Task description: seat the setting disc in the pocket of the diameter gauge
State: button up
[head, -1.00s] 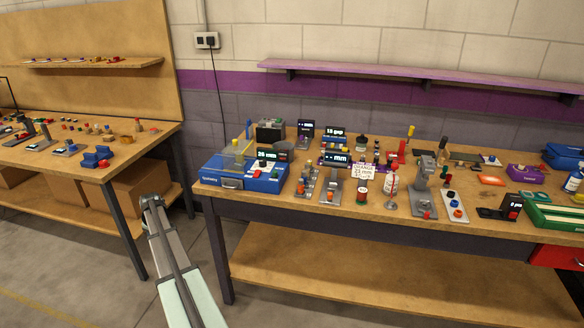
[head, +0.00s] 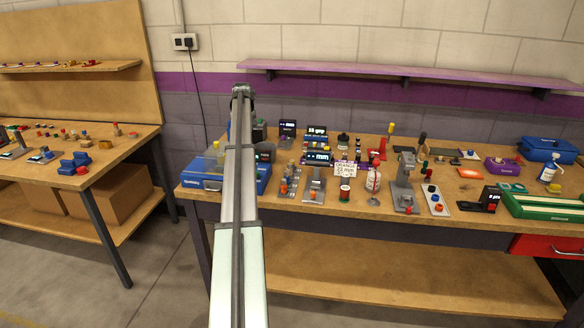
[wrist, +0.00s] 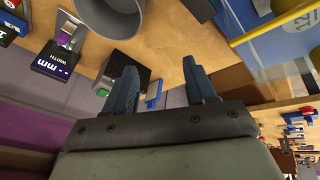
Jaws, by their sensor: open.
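My gripper (wrist: 162,85) shows in the wrist view with its two dark blue fingers wide apart and nothing between them. In the head view my arm reaches up over the bench's left end; the fingers cannot be made out there. A fixture with a lit "mm" display (head: 318,158) and a grey base (head: 313,188) stands left of the bench's middle; I cannot tell whether it is the diameter gauge. In the wrist view a dark display (wrist: 52,62) reads "mm" and "WIDTH". A card (head: 345,169) seems to read "ORANGE 22 mm". I cannot tell which small piece is the setting disc.
A blue case (head: 200,182) stands at the bench's left end, partly behind my arm. A grey press-like stand (head: 404,183) and a white strip (head: 434,198) with coloured rings are further right. A purple shelf (head: 400,72) runs above. The bench is crowded.

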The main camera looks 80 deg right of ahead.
aim_at(292, 161)
jog(key=s+m+g+y, duration=0.3)
jog(key=s+m, duration=0.5)
jog(key=s, duration=1.3)
jog(key=shift+t+y, duration=0.6)
jog(key=f, duration=0.8)
jog(key=shift+a+f, duration=0.2)
jog(key=shift+f, duration=0.15)
jog(key=shift+w+a+f, duration=0.1)
jog(key=shift+f, duration=1.2)
jog(key=shift+w+a+f, duration=0.1)
jog(key=shift+f, duration=1.2)
jog(key=shift+c, duration=0.4)
grip_shut()
